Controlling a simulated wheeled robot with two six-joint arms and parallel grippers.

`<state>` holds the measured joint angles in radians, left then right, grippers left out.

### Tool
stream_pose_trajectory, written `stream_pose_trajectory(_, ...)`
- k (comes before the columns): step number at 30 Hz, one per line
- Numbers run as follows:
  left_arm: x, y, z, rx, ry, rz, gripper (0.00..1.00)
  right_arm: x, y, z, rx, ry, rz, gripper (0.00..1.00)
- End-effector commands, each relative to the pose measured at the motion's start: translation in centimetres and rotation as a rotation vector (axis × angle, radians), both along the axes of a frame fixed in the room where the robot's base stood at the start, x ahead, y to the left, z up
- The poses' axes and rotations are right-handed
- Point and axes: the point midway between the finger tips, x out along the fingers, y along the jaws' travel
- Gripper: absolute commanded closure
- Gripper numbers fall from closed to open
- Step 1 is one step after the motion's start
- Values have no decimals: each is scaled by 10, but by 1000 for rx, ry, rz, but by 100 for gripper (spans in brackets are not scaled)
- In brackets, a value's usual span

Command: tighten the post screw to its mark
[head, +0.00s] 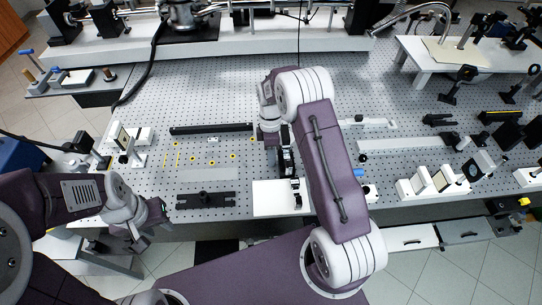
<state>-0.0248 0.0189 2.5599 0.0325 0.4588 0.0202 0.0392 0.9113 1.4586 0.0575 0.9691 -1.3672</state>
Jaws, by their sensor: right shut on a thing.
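My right gripper (293,181) reaches down over a white plate (266,197) near the front edge of the perforated table. It is shut on a small dark thing there, which its own black body mostly hides. I cannot make out the post screw or its mark; both are too small or hidden by my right arm. My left gripper (147,230) hangs in front of the table's left front edge, apart from everything on the table. Its fingers are too small and dark to tell whether they are open.
A black flat bar (206,200) lies left of the white plate, and a longer black bar (211,128) lies behind it. Several yellow-ringed pieces lie between them. Mounted optics (440,180) stand at the right front. The perforated tabletop (215,85) is mostly clear farther back.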

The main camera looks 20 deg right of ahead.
Motion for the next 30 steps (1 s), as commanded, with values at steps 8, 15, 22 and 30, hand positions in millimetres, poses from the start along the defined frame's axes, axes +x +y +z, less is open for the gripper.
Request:
stream_pose_trajectory(8, 0, 0, -21, 0, 0, 0, 64, -3, 2, -2, -52, -188, 2, 100)
stream_pose_trajectory(15, 0, 0, -49, 0, 0, 0, 64, -6, 3, -4, -99, -358, 2, 100)
stream_pose_trajectory(22, 0, 0, -79, 0, 0, 0, 64, -7, 4, -5, -132, -475, 2, 100)
stream_pose_trajectory(30, 0, 0, -95, 0, 0, 0, 64, -8, 4, -1, -150, -537, 0, 100)
